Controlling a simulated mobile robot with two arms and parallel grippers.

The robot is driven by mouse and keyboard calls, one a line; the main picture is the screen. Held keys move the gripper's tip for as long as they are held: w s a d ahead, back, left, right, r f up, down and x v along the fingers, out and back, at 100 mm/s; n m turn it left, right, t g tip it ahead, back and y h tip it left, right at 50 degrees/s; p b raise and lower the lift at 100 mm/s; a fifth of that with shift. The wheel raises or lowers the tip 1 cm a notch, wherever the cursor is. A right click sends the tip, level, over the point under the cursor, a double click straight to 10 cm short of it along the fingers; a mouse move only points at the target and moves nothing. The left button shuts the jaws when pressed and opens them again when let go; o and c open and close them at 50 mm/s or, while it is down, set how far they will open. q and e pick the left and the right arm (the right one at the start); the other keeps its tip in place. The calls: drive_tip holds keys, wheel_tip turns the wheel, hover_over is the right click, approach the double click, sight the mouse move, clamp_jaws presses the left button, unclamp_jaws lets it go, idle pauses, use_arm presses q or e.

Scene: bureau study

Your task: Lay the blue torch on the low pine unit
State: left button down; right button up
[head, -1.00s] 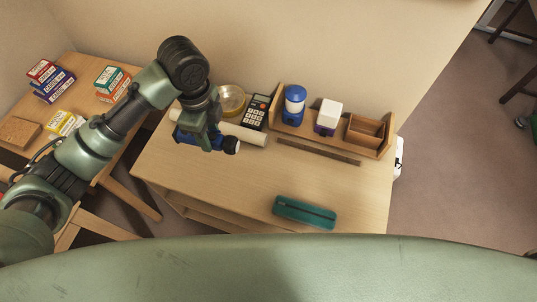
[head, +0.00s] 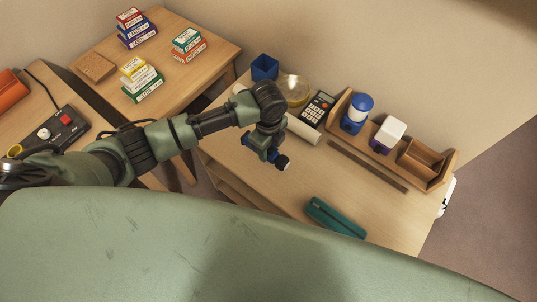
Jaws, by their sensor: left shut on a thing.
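The blue torch (head: 249,144) with its dark head (head: 284,163) is in my left gripper (head: 265,146), which is shut on it. The gripper hides the torch's middle. The low pine unit (head: 245,177), a pale wooden unit with an open shelf below its top, stands in the middle of the head view. The torch is over the left part of its top. I cannot tell whether it touches the wood. My right gripper is not in view.
A cream roll (head: 303,131), calculator (head: 316,107), brass dish (head: 294,89) and blue cup (head: 265,67) stand behind the torch. A wooden organiser (head: 431,183) holds a blue lantern (head: 356,113). A teal case (head: 335,217) lies in front. Bare top lies between the torch and the dark strip (head: 366,164).

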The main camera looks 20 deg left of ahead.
sight(269, 150)
use_arm(q)
drive_tip(key=shift+f, duration=2.2)
drive_tip(key=shift+f, duration=0.2)
drive_tip(key=c, duration=0.9)
unclamp_jaws()
drive_tip(key=shift+r, duration=0.15)
wheel_tip(269, 150, up, 12)
drive_tip(key=shift+r, duration=0.1)
drive_tip(key=shift+s+d, duration=0.1)
